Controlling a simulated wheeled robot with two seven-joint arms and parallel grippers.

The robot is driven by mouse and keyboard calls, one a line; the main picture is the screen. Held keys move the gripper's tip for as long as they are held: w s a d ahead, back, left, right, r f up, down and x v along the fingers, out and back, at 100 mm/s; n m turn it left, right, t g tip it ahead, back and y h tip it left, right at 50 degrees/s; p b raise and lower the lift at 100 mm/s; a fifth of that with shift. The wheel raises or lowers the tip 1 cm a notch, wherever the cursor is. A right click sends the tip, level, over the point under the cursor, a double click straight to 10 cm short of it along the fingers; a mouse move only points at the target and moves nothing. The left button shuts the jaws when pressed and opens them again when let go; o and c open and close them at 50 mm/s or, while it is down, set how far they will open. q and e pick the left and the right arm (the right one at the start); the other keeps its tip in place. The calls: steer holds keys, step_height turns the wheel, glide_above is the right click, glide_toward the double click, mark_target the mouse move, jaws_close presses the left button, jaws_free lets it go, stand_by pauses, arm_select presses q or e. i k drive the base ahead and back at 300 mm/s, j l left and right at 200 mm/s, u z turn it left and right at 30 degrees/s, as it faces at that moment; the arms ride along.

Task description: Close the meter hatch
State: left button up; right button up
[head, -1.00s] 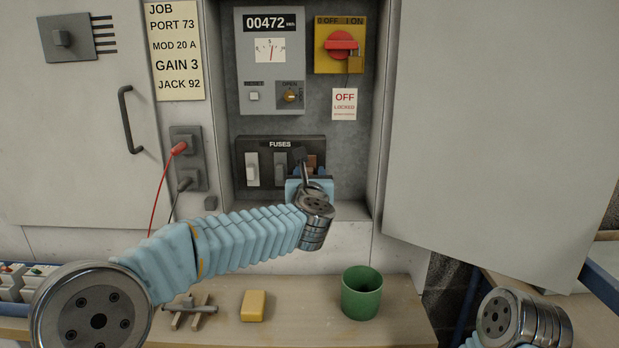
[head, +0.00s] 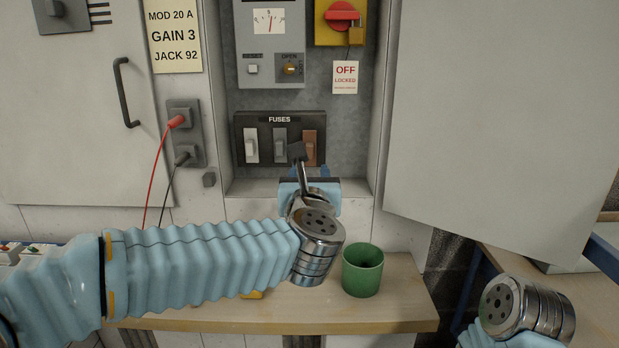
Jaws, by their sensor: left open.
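The meter hatch (head: 490,120) looks to be the large plain grey door at the right. It stands swung open, its left edge along the right side of the recess (head: 350,150). Inside the recess is the meter (head: 270,45), its top cut off by the picture edge. My left gripper (head: 311,170) is open in front of the lower part of the fuse block (head: 280,138), seen from behind. It is well left of the hatch, and I see nothing held in it. My right arm's wrist shows at the lower right, but its gripper does not show.
A green cup (head: 362,270) stands on the wooden bench (head: 410,305), just right of my left wrist. A yellow block (head: 252,295) is mostly hidden behind my left arm. Red and black leads (head: 160,170) hang left of the recess. A padlocked red switch (head: 342,18) is above.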

mark_target(504, 133)
steer(key=k, duration=1)
